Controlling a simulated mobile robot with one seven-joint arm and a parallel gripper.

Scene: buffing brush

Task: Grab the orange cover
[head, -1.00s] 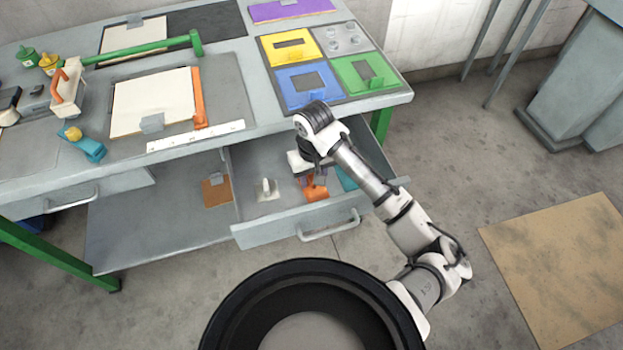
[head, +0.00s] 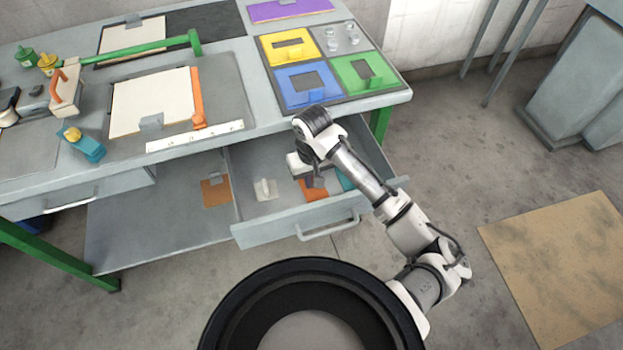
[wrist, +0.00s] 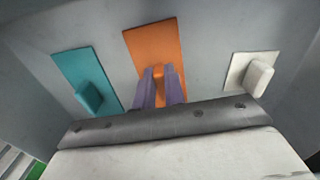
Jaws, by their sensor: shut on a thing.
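The orange cover (wrist: 150,47) is a flat plate with a raised grip, lying in the open drawer. It also shows in the head view (head: 313,190), partly hidden by my arm. My gripper (wrist: 160,88) is shut on the cover's raised grip, with one purple finger on each side of it. In the head view my gripper (head: 309,178) is down inside the drawer and its fingertips are hard to make out.
A teal cover (wrist: 80,75) and a white cover (wrist: 250,72) lie on either side of the orange one. The drawer's front wall (head: 290,225) stands close. The workbench edge (head: 270,122) is above and behind. Bare floor (head: 440,150) lies to the right.

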